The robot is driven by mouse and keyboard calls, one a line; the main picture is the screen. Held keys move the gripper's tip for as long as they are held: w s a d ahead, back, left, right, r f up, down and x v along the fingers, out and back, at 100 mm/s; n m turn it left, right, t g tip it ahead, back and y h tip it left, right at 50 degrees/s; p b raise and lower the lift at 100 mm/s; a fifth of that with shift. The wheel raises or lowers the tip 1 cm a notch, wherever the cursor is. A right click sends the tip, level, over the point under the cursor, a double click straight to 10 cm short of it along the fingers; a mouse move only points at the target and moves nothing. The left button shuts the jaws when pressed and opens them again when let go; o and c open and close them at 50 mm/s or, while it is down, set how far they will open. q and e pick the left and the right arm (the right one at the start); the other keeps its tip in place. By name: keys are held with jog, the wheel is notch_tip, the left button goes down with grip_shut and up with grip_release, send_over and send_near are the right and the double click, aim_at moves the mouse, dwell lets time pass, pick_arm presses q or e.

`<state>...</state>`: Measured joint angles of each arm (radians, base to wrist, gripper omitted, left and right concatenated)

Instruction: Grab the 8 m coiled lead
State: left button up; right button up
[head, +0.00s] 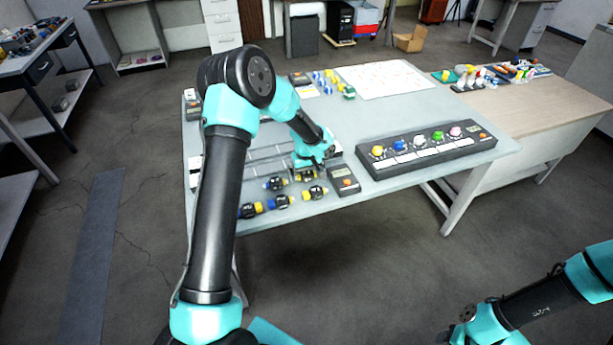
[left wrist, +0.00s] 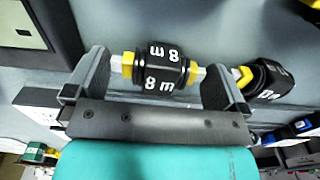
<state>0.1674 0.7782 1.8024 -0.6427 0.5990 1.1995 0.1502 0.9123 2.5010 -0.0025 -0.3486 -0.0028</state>
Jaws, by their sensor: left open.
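A black coiled lead marked "8 m" (left wrist: 160,69) with yellow ends lies between the fingers of my left gripper (left wrist: 158,78) in the left wrist view. One finger stands at each side of it, and a gap shows by the right finger. In the head view my left gripper (head: 308,162) is low over the front of the table, and this lead (head: 305,176) is partly hidden under it. Another black lead (left wrist: 267,80) with a yellow end lies just right of the right finger, its label partly cut off. My right gripper is out of view.
Other leads with blue or yellow ends (head: 282,201) lie close by at the table's front edge. A small box with an orange button (head: 344,182) stands just right of the gripper. A long panel with coloured knobs (head: 425,148) lies further right.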

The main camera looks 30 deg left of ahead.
aim_at(307, 172)
pick_arm(q)
jog(key=c, duration=1)
jog(key=shift+o, duration=0.2)
jog(key=shift+r, duration=0.1)
jog(key=shift+r, duration=1.45)
jog(key=shift+s+d+r, duration=0.1)
jog(key=shift+s+r, duration=0.05)
jog(key=shift+r, duration=0.15)
jog(key=s+d+r, duration=0.1)
jog(key=s+d, duration=0.7)
jog(key=s, duration=0.5)
jog(key=shift+s+r, duration=0.15)
jog(key=shift+s, duration=0.1)
